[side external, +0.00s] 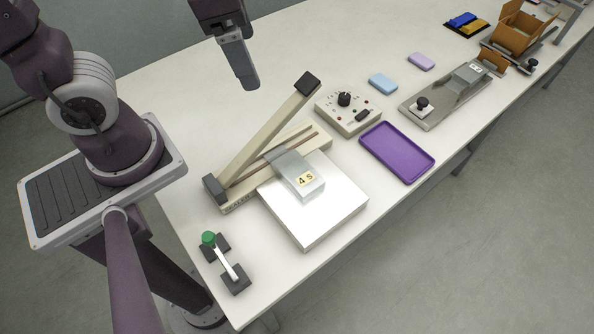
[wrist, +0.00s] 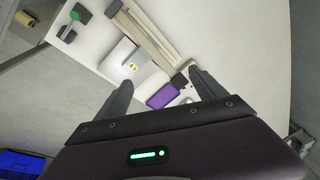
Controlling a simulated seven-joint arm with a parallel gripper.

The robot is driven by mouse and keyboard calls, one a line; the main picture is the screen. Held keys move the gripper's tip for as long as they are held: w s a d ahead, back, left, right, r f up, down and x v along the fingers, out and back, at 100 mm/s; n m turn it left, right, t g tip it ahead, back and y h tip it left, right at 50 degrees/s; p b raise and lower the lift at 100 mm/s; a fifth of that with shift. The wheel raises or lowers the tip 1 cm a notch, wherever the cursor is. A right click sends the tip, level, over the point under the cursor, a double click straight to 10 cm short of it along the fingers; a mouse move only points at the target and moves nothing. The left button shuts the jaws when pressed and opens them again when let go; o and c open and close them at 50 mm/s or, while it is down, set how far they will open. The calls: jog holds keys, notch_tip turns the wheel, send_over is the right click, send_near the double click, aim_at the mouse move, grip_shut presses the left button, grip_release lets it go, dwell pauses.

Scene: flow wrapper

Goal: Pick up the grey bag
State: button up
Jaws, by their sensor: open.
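The grey bag (side external: 290,166) is a pale, flat-looking pouch with a cream label reading "4S". It lies on a white square plate (side external: 330,213), with its far end at the sealer base. In the wrist view only the label area of the bag (wrist: 134,67) shows clearly, beyond the fingers. My gripper (side external: 246,84) is high above the table, behind and left of the bag, and not touching it. In the wrist view my gripper (wrist: 160,82) has its two fingers wide apart with nothing between them.
The sealer's raised arm (side external: 262,132) slants up beside the bag. A control box (side external: 347,112) and a purple tray (side external: 397,152) stand to the right. A green-knobbed stand (side external: 226,262) is at the front left. The table's back left area is clear.

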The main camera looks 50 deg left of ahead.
jog(key=w+d+f+m+g+y, duration=0.2)
jog(key=w+d+f+m, duration=0.35)
jog(key=f, duration=0.25)
jog(key=m+y, duration=0.1)
jog(key=m, duration=0.5)
send_near(300, 173)
jog(key=shift+w+f+g, duration=0.25)
jog(key=shift+w+g, duration=0.05)
jog(key=shift+w, duration=0.4)
jog(key=shift+m+y, duration=0.25)
jog(key=shift+y, duration=0.15)
jog(key=x, duration=0.5)
jog(key=s+x, duration=0.1)
jog(key=x, duration=0.1)
jog(key=shift+f, duration=0.3)
jog(key=shift+a+f, duration=0.1)
jog(key=shift+f, duration=0.2)
jog(key=shift+f, duration=0.2)
jog(key=shift+c, duration=0.4)
jog(key=c, duration=1.3)
jog(key=shift+r, duration=0.1)
